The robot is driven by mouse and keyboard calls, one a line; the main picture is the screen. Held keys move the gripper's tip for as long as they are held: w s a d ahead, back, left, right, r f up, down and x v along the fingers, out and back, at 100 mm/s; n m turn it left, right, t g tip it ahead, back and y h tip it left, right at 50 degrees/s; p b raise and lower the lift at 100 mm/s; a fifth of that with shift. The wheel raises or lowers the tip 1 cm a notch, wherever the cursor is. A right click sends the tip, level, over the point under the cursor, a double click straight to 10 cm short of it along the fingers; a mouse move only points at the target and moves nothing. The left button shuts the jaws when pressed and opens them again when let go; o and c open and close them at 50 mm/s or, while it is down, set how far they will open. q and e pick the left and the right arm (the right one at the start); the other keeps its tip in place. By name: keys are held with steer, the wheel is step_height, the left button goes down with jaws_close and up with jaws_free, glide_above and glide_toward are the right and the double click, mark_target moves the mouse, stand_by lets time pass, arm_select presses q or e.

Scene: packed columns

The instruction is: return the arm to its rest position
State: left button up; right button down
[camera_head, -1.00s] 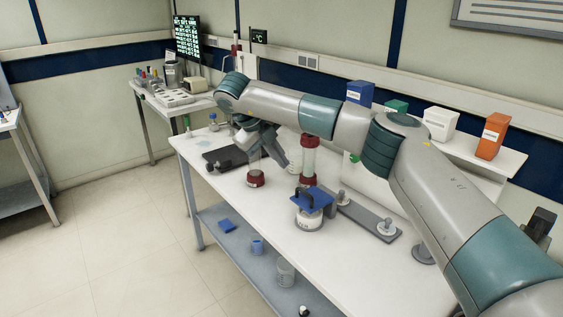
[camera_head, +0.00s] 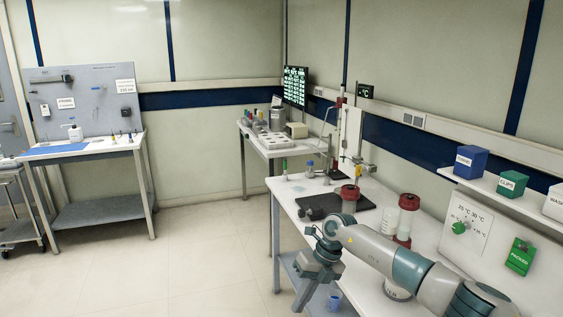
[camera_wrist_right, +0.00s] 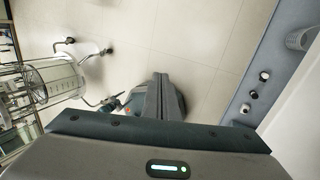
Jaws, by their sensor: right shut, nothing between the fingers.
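My right gripper (camera_head: 307,292) hangs in front of the bench's front edge, pointing down, with its fingers together and empty. In the right wrist view its closed fingers (camera_wrist_right: 158,92) show above the floor. On the white bench (camera_head: 290,204), a column with red end caps (camera_head: 405,222) stands upright behind my right arm. Another red-capped piece (camera_head: 350,193) stands to its left, by the dark stand base (camera_head: 318,207). My right forearm hides part of the bench. My left gripper is in neither current view.
A lower shelf (camera_wrist_right: 262,75) with a beaker (camera_wrist_right: 297,40) runs beside the gripper. A clear cylindrical vessel (camera_wrist_right: 52,84) shows at the left of the wrist view. A side table (camera_head: 140,142) stands at far left. The floor (camera_head: 195,230) between is clear.

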steer(key=s+a+f+m+t+y, duration=0.3)
steer(key=a+f+m+t+y, duration=0.2)
steer(key=a+f+m+y, duration=0.65)
steer(key=s+d+f+m+t+h, duration=0.2)
steer(key=s+d+f+m+h, duration=0.25)
steer(key=f, duration=0.55)
steer(key=s+d+f+m+t+h, duration=0.2)
steer(key=s+d+f+m+t, duration=0.1)
steer(key=d+f+m, duration=0.5)
steer(key=s+d+f+m+t+h, duration=0.25)
steer(key=s+d+f+m, duration=0.2)
steer(key=f, duration=0.65)
steer(key=s+d+f+m+g+h, duration=0.25)
steer(key=s+d+f, duration=0.35)
steer(key=s, duration=0.4)
steer(key=s+d+f+m+g+h, duration=0.1)
steer(key=s+d+f+m+h, duration=0.2)
steer(key=s+f, duration=0.55)
steer(key=s+d+f+m+g, duration=0.1)
steer(key=s+d+f+g, duration=0.1)
steer(key=s, duration=0.8)
steer(key=s+d+f+m+g+h, duration=0.1)
steer(key=s+d+f+g, duration=0.1)
steer(key=s, duration=0.8)
steer(key=s+d+f+m+g, duration=0.2)
steer(key=s+f, duration=0.1)
steer(key=s, duration=0.8)
steer(key=shift+h, duration=0.4)
